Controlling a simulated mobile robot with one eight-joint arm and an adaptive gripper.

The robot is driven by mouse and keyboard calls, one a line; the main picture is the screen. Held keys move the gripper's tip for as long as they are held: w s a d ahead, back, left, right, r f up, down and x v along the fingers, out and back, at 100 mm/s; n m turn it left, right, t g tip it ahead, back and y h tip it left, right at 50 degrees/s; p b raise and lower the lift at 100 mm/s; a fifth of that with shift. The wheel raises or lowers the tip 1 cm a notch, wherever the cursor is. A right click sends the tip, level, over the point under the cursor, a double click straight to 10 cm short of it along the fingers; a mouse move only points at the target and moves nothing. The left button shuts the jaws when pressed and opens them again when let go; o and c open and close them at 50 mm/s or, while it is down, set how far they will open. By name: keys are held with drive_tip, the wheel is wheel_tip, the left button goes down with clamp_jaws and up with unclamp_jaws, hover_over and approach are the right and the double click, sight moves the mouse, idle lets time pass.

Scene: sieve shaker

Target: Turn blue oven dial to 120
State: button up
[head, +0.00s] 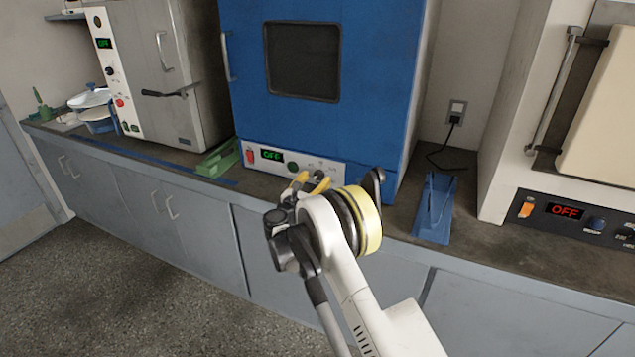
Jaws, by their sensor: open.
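The blue oven (395,75) stands on the counter at the top centre of the head view, its door shut. Its white control panel (283,155) has a red switch at the left, a display (271,155) reading OFF in green and a round green button. A dark dial (318,173) shows at the right part of the panel, partly hidden by my gripper; its pointer and scale are too small to read. My gripper (311,181), with yellow fingertips, is open just in front of the dial. I cannot tell whether the fingertips touch it.
Another white oven (510,150) at the right also shows OFF. A green holder (218,160) and a blue holder (435,208) sit on the counter. Floor at the lower left is clear.

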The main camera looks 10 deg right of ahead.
drive_tip(key=shift+x, duration=0.95)
clamp_jaws()
